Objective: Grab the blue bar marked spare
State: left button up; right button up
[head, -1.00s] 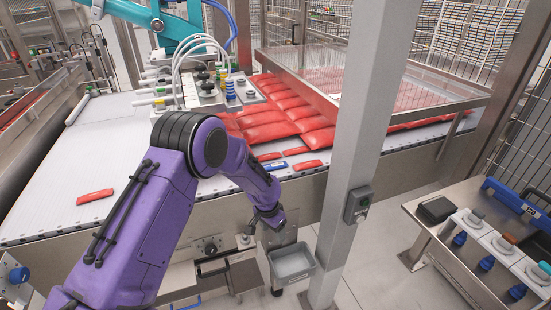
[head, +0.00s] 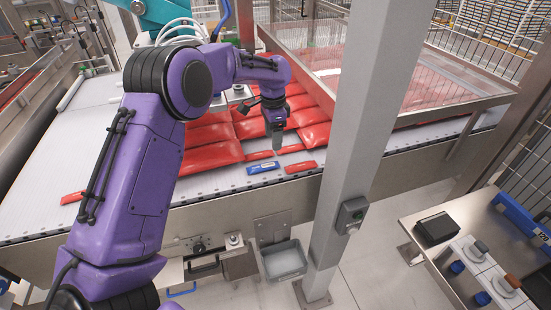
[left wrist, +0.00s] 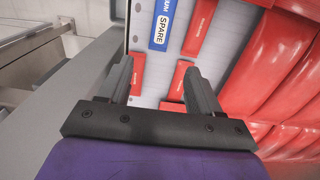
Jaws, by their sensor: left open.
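The blue bar (head: 264,168) lies flat on the white conveyor near its front edge, among small red bars. In the left wrist view the blue bar (left wrist: 161,27) shows a white label reading "SPARE"; its far end is cut off by the frame. My left gripper (head: 277,146) points down over the conveyor, just behind and to the right of the blue bar in the head view. In the left wrist view its jaws (left wrist: 160,84) are open and empty, with the blue bar beyond the fingertips. My right gripper is not in view.
Small red bars (head: 300,167) lie close beside the blue bar. Large red packs (head: 212,155) cover the conveyor behind. A grey post (head: 348,150) stands to the right. A grey bin (head: 285,262) hangs below the front edge. A side table (head: 425,215) is at right.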

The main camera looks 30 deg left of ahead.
aim_at(273, 164)
pick_arm(q)
jog(key=f, duration=0.1)
jog(key=s+f, duration=0.1)
jog(key=f+p, duration=0.1)
jog(key=shift+s+d+f, duration=0.1)
jog(key=shift+s+f, duration=0.15)
jog(key=shift+f, duration=0.1)
jog(key=f+p, duration=0.1)
jog(key=f, duration=0.1)
jog(key=w+f+p, duration=0.1)
jog(key=f, duration=0.2)
jog(key=shift+w+f, duration=0.2)
jog(key=shift+f, duration=0.15)
jog(key=shift+s+f, duration=0.1)
jog(key=shift+f, duration=0.15)
jog(key=shift+s, duration=0.15)
jog(key=c, duration=1.1)
